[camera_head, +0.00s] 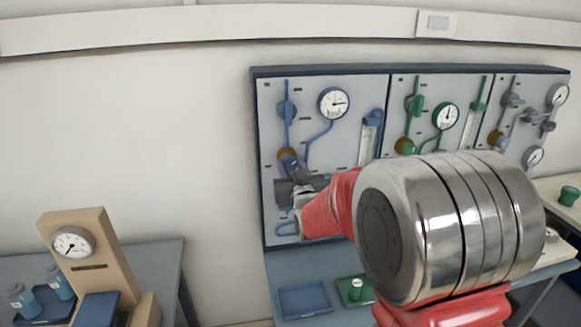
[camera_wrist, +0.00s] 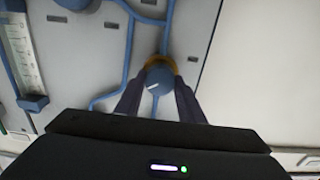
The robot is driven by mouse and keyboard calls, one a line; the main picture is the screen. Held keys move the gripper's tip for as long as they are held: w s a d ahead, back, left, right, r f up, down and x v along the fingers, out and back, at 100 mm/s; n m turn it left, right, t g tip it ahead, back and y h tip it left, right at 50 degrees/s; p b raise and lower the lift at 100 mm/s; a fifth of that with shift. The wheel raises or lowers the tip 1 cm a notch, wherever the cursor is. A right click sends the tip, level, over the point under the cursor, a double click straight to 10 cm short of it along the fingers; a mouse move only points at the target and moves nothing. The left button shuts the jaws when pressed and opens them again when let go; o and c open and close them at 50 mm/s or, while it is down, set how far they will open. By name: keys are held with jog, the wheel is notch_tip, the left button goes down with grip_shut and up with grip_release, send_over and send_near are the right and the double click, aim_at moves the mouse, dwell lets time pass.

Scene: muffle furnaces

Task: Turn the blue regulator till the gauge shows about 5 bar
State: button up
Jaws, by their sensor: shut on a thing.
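The blue regulator (camera_wrist: 159,76) is a round knob with a white mark and a yellow ring behind it, on the blue pipe. My gripper (camera_wrist: 160,92) is shut on it, one dark finger on each side. In the head view my gripper (camera_head: 294,178) is at the lower part of the left panel and mostly covers the regulator (camera_head: 287,154). The round gauge (camera_head: 333,103) above and right of it has a white face. Its needle seems to point to the right; the numbers are too small to read.
A blue flowmeter (camera_head: 369,138) stands right of the regulator; it also shows in the wrist view (camera_wrist: 22,50). Green-piped (camera_head: 445,116) and grey-piped panels continue rightward. A blue tray (camera_head: 303,300) and a green one (camera_head: 354,291) lie on the bench below. A wooden gauge stand (camera_head: 82,258) is at left.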

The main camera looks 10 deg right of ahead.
jog(key=o, duration=1)
jog(key=shift+o, duration=0.2)
jog(key=s, duration=1.3)
jog(key=shift+s, duration=0.4)
